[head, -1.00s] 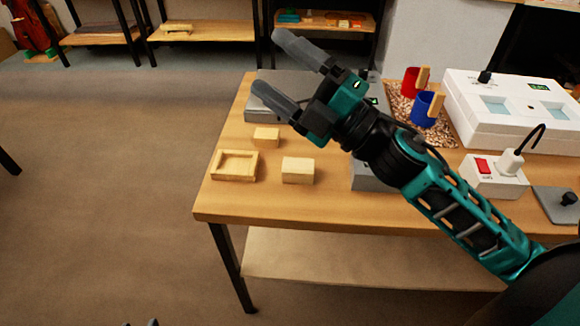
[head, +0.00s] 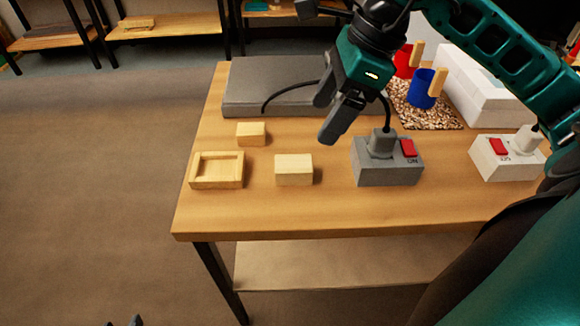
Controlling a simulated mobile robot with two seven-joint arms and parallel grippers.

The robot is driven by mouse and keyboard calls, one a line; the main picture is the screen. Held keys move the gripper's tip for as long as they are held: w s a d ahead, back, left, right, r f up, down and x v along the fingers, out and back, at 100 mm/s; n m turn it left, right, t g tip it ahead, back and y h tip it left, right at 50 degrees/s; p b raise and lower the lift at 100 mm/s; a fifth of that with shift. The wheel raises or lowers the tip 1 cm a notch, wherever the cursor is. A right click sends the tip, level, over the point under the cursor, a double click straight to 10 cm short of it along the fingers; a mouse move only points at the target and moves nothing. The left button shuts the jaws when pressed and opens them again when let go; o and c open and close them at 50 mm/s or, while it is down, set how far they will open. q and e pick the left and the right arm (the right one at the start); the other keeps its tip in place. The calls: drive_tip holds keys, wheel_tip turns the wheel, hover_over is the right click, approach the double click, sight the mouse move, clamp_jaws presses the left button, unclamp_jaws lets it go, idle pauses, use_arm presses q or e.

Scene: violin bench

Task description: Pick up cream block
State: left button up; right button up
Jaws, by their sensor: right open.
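A cream block (head: 294,169) sits on the wooden table, near its front left part. A second, similar, slightly yellower block (head: 251,133) lies behind it to the left. My right gripper (head: 329,114) is open and empty, its fingers pointing down above the table, behind and to the right of the front block. It touches neither block. A small dark tip (head: 136,320) at the bottom edge may be my left gripper; too little of it shows to tell its state.
A shallow wooden tray (head: 217,184) lies left of the front block. A grey switch box (head: 388,170) with a plugged-in cable stands to the right. A flat grey case (head: 250,85) lies behind. Red (head: 402,62) and blue cups (head: 420,90) stand at the back right.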

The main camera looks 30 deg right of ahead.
hover_over(296, 163)
drive_tip(key=s+d, duration=0.1)
drive_tip(key=d, duration=0.1)
drive_tip(key=f, duration=0.5)
drive_tip(key=shift+s+f+b, duration=0.2)
drive_tip(key=shift+f+b, duration=0.1)
drive_tip(key=shift+b, duration=0.05)
drive_tip(key=b+x, duration=0.1)
drive_tip(key=x, duration=0.4)
drive_tip(key=shift+w+a+f, duration=0.15)
drive_tip(key=shift+a+f, duration=0.05)
drive_tip(key=shift+f, duration=0.15)
use_arm(q)
drive_tip(key=shift+s+f, duration=0.25)
drive_tip(key=shift+f, duration=0.95)
use_arm(e)
drive_tip(key=c, duration=1)
